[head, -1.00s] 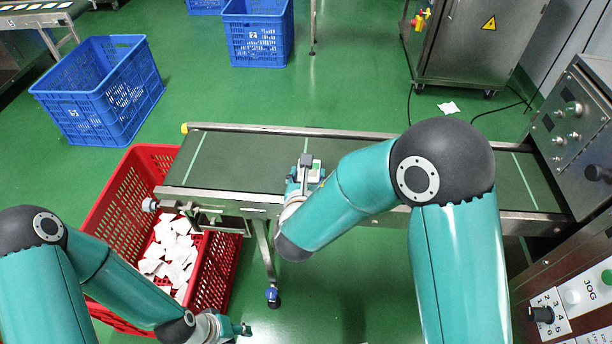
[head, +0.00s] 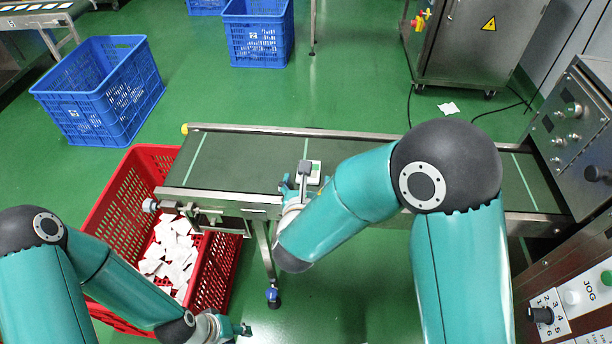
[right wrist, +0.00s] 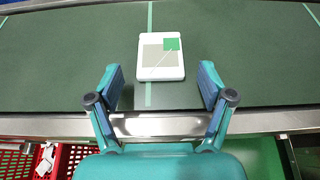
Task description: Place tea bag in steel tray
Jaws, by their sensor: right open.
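A white tea bag (head: 315,172) with a green corner patch lies flat on the dark green conveyor belt (head: 240,160). In the right wrist view the tea bag (right wrist: 161,72) lies just beyond my fingertips, roughly centred between them and untouched. My right gripper (right wrist: 163,88) is open and empty over the near edge of the belt. In the head view the right gripper (head: 291,186) is partly hidden by its own arm. My left gripper (head: 238,329) hangs low beside the red crate, with its finger gap unclear. I see no steel tray in these views.
A red crate (head: 103,207) with loose white tea bags (head: 170,252) stands under the belt's left end. Blue crates (head: 85,105) stand on the green floor behind. A steel control panel (head: 566,125) borders the right side. The belt left of the tea bag is clear.

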